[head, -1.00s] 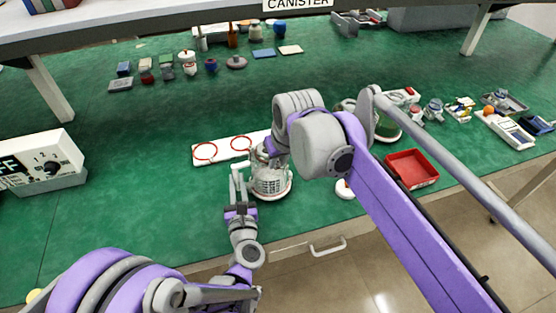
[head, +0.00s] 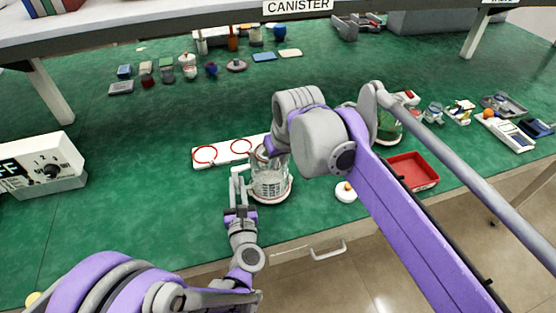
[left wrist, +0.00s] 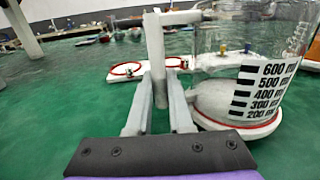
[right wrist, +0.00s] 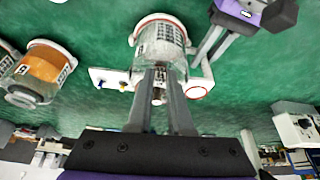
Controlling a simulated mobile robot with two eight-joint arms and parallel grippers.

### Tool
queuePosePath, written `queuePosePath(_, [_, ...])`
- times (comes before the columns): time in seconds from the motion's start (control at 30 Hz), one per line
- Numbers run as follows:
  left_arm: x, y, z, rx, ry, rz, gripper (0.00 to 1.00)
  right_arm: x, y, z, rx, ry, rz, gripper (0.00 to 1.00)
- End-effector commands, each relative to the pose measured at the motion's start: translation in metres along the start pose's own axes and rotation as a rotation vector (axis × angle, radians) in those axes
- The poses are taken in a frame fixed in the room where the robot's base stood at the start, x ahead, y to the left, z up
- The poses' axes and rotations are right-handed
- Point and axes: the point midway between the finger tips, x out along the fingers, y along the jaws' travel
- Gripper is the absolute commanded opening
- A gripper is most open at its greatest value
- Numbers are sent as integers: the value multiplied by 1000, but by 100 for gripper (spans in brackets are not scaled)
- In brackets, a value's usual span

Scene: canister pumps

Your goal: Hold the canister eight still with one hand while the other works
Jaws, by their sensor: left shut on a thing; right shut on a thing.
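The canister (head: 270,184) is a clear jar with black ml marks on a white, red-rimmed base. It stands upright near the table's front; no eight is readable on it. Its marks show large in the left wrist view (left wrist: 268,85). My left gripper (left wrist: 162,82) is shut on the canister's white upright handle (left wrist: 155,45), at its left side in the head view. My right gripper (right wrist: 160,72) is shut at the canister's top, reaching in from above; what it grips is mostly hidden between the fingers. The canister also shows beyond those fingers (right wrist: 160,38).
A white board with red rings (head: 221,152) lies behind the canister. A white round piece (head: 346,191) and a red tray (head: 414,172) lie to the right.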

Motion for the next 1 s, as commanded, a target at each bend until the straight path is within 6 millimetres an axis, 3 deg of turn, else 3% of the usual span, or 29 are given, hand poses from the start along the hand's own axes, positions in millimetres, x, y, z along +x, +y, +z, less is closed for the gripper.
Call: queuePosePath(1.0, [0, 0, 0, 0, 0, 0, 0, -11, 0, -5, 0, 0, 0, 0])
